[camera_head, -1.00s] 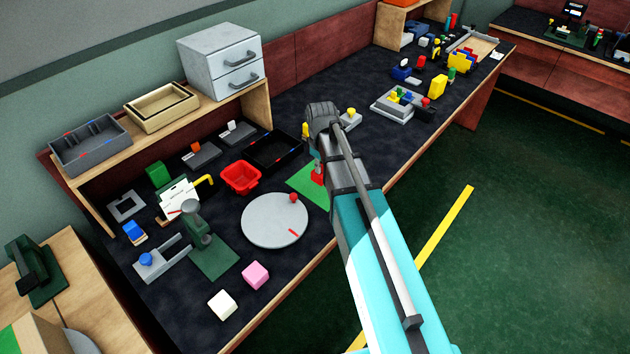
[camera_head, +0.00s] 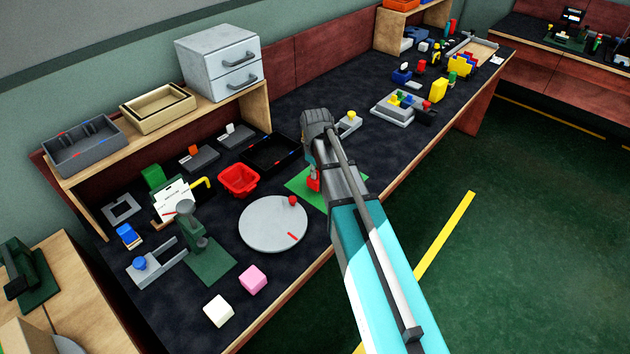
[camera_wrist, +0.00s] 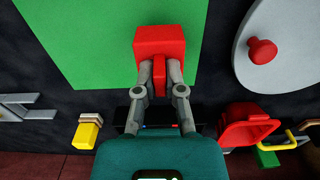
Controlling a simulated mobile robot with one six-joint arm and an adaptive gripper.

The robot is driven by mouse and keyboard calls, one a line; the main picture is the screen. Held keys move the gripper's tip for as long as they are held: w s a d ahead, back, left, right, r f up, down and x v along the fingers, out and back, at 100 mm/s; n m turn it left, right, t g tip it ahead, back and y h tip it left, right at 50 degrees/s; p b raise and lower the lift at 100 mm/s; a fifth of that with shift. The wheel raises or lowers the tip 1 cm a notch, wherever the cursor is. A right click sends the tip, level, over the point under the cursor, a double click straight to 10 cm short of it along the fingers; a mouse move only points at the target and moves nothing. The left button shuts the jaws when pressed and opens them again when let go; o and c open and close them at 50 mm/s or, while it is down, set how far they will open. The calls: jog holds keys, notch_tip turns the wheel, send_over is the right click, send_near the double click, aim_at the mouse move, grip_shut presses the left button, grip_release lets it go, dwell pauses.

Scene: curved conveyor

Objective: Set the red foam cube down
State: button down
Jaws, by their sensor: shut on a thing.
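The red foam cube (camera_wrist: 166,41) is held between the fingers of my gripper (camera_wrist: 159,72) in the wrist view. In the head view the red cube (camera_head: 314,183) shows below my wrist, partly hidden by my arm. The flat green mat (camera_wrist: 88,40) lies beneath the cube, near the mat's edge in the wrist view; the mat (camera_head: 298,183) is partly covered by my arm in the head view. I cannot tell whether the cube touches the mat.
A grey round plate (camera_head: 262,228) with a red knob stands beside the mat. A red bin (camera_head: 238,181) and black tray (camera_head: 268,152) are behind it. Pink (camera_head: 253,279) and white (camera_head: 218,311) cubes sit near the front edge. Open dark tabletop lies behind my wrist.

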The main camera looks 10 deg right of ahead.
jog(key=shift+f+b, duration=0.8)
jog(key=shift+f, duration=0.35)
jog(key=shift+f, duration=0.15)
jog(key=c, duration=0.7)
grip_release()
jog(key=shift+c, duration=0.2)
notch_tip(320, 180, up, 12)
jog(key=p, duration=1.2)
jog(key=shift+r, duration=0.2)
jog(key=s+m, duration=0.7)
jog(key=s, duration=0.9)
